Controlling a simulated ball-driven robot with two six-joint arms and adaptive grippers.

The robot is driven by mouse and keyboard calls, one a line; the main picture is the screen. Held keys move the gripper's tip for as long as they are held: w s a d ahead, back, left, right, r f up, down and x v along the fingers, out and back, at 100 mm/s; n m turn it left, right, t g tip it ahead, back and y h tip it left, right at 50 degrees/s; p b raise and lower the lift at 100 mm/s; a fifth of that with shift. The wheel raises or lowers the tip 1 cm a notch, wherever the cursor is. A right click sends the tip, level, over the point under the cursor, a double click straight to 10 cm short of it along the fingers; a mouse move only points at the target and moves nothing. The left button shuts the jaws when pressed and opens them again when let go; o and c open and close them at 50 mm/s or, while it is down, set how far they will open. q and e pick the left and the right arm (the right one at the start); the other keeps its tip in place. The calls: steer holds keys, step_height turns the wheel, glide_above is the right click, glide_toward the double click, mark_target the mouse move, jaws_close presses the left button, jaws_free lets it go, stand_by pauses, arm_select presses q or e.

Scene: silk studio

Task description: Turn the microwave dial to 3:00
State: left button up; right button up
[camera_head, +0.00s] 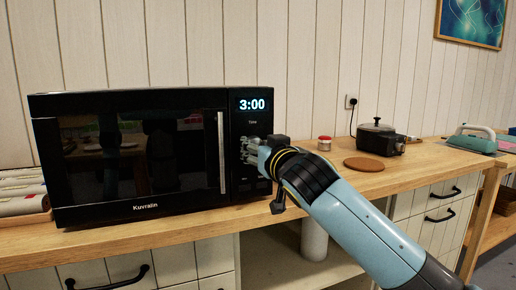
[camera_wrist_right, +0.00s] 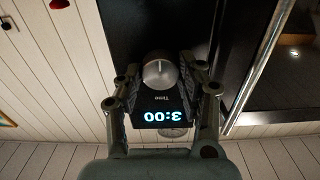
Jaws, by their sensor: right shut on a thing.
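The black microwave (camera_head: 140,205) stands on the wooden counter with its door shut. Its display (camera_head: 254,105) is lit and reads 3:00. The display (camera_wrist_right: 163,116) also shows upside down in the right wrist view, with the word Time beside it. The silver dial (camera_wrist_right: 160,73) has a pale pointer line and sits between the fingers of my right gripper (camera_wrist_right: 160,82). In the head view my right gripper (camera_head: 250,150) is at the control panel and hides the dial. It is shut on the dial. My left gripper is not in view.
A red-topped jar (camera_head: 324,144), a round wooden board (camera_head: 364,164) and a pot on a hot plate (camera_head: 377,140) stand right of the microwave on the counter (camera_head: 200,221). Rolled fabric (camera_head: 22,195) lies at the left. A teal iron-like item (camera_head: 474,140) is at far right.

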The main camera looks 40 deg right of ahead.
steer(key=o, duration=0.9)
steer(key=shift+f, duration=0.25)
steer(key=shift+c, duration=0.2)
steer(key=o, duration=0.3)
steer(key=shift+r, duration=0.15)
steer(key=v, duration=1.2)
